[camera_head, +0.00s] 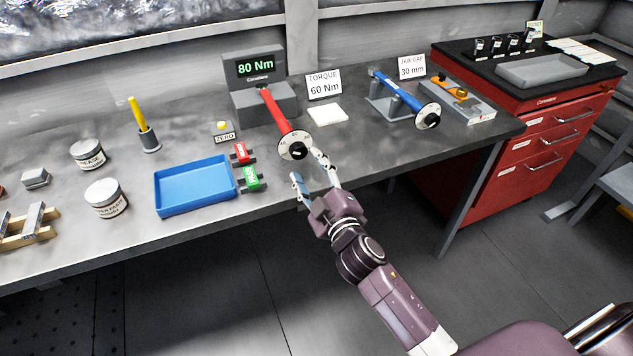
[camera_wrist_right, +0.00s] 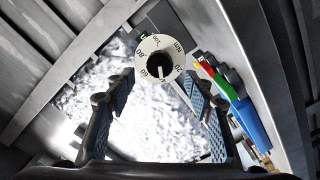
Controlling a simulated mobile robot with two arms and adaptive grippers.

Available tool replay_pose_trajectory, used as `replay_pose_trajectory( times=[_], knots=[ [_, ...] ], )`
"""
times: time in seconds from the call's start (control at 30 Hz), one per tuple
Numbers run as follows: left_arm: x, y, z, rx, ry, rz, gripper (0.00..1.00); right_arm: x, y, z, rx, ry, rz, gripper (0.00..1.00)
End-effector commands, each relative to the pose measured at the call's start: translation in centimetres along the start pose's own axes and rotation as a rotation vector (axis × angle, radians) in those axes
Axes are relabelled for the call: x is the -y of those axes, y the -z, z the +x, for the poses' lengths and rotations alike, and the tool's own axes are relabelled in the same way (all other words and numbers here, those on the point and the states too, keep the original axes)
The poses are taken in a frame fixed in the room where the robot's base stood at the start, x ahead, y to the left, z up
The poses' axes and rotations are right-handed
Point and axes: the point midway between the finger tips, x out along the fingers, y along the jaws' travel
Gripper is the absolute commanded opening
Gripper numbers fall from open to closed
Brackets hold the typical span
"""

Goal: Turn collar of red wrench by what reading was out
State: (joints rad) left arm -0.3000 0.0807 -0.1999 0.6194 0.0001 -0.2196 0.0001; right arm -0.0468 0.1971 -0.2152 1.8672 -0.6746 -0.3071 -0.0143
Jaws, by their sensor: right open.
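The red wrench (camera_head: 279,112) is set in the grey tester (camera_head: 262,98), whose green display reads 80 Nm. Its collar is a white numbered dial (camera_head: 287,152) with a black knob at the near end. A sign (camera_head: 323,86) reads TORQUE 60 Nm. My right gripper (camera_head: 308,167) is open and empty just in front of the collar. In the wrist view its fingers are apart on either side below the dial. My left gripper is not in view.
A blue tray (camera_head: 160,207), red (camera_head: 241,153) and green (camera_head: 250,178) blocks and a ZERO button (camera_head: 222,126) lie left of the collar. A white pad (camera_head: 328,114) and a blue wrench (camera_head: 400,92) on a stand are to the right. The bench front edge is close.

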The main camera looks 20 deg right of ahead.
Motion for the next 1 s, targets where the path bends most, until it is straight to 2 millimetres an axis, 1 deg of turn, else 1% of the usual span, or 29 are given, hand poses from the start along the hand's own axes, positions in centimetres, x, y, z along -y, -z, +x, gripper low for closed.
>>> replay_pose_trajectory(
  times=[0.03, 0.1, 0.2, 0.33, 0.5, 0.93, 1.0],
  knots=[
    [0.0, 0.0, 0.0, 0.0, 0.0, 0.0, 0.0, 0.1, -0.1, -1.2, 0.001, 0.002, 0.001, 0.49],
    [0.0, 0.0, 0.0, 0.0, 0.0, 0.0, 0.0, 0.1, -0.1, -2.5, 0.002, 0.002, 0.001, 0.49],
    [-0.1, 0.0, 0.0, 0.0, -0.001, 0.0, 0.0, 0.1, -0.1, -4.0, 0.002, 0.001, 0.0, 0.49],
    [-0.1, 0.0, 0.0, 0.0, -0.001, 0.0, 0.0, 0.0, 0.0, -5.3, 0.001, 0.0, -0.001, 0.49],
    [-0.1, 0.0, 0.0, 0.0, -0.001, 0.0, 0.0, 0.0, 0.0, -5.9, -0.001, -0.001, -0.001, 0.49],
    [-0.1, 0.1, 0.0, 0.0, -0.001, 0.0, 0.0, 0.0, 0.0, -5.9, 0.0, 0.0, -0.001, 0.49],
    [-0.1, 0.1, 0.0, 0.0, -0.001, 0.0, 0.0, 0.5, -0.5, -5.8, 0.008, 0.009, 0.003, 0.49]
  ],
)
